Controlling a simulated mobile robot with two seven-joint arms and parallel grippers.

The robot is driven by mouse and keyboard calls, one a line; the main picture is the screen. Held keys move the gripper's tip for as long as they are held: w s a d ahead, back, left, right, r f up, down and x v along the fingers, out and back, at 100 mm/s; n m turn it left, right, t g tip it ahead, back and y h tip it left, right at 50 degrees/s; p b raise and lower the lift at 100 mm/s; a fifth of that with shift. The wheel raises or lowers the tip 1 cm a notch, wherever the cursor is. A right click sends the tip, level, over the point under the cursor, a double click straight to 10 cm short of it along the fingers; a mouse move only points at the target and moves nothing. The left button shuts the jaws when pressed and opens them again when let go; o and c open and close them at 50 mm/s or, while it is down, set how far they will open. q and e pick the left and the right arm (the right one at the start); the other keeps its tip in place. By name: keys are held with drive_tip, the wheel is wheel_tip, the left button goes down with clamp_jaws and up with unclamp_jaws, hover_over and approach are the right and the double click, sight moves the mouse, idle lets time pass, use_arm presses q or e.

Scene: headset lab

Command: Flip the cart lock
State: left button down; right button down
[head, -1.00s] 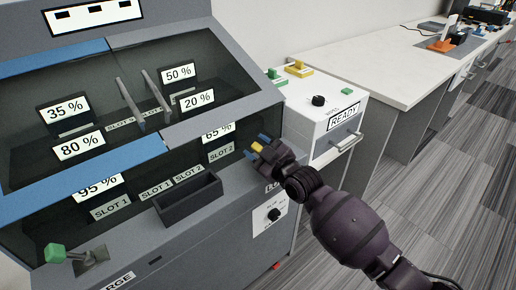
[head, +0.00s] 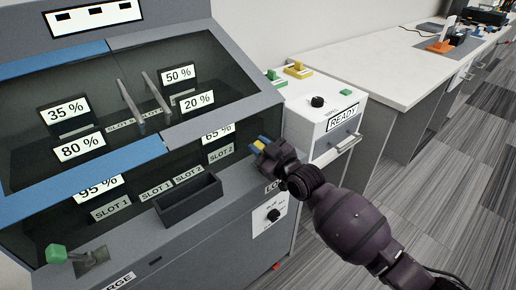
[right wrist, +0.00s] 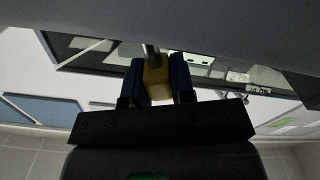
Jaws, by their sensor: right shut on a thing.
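The cart lock shows as a lever with a yellow grip (head: 258,146) at the right end of the grey cabinet's ledge, above a partly hidden label starting "LO". My right gripper (head: 262,145) is shut on this yellow grip. In the right wrist view the yellow grip (right wrist: 157,82) sits between the two blue fingers, with a metal rod (right wrist: 150,52) running up from it. The lever's base is hidden in the head view. My left gripper is not in view.
The grey charging cabinet (head: 60,17) has glass doors with handles and a black tray (head: 190,202) on its ledge. A green-knobbed lever (head: 56,253) is at lower left. A white "READY" box (head: 325,140) stands close right of my gripper. Open floor lies at right.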

drive_tip(key=m, duration=0.1)
drive_tip(key=w+d+m, duration=0.1)
drive_tip(key=shift+d+r+m, duration=0.1)
drive_tip(key=shift+r+m, duration=0.05)
drive_tip(key=shift+m, duration=0.25)
drive_tip(key=m, duration=0.1)
drive_tip(key=w+d+m, duration=0.1)
drive_tip(key=m, duration=0.1)
drive_tip(key=shift+d+f+m, duration=0.2)
drive_tip(key=shift+d+m, duration=0.1)
drive_tip(key=shift+w+d+f+m+b, duration=0.15)
drive_tip(key=shift+d+m+b, duration=0.25)
drive_tip(key=shift+m, duration=0.4)
drive_tip(key=shift+w+d+m, duration=0.15)
drive_tip(key=shift+w+m, duration=0.1)
drive_tip(key=shift+m, duration=0.35)
drive_tip(key=shift+w+d+f+m+b, duration=0.15)
drive_tip(key=shift+d+m+b, duration=0.1)
drive_tip(key=shift+m+b, duration=0.2)
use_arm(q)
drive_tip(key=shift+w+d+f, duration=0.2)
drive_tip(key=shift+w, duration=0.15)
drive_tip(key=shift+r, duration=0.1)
use_arm(e)
drive_tip(key=shift+m, duration=0.25)
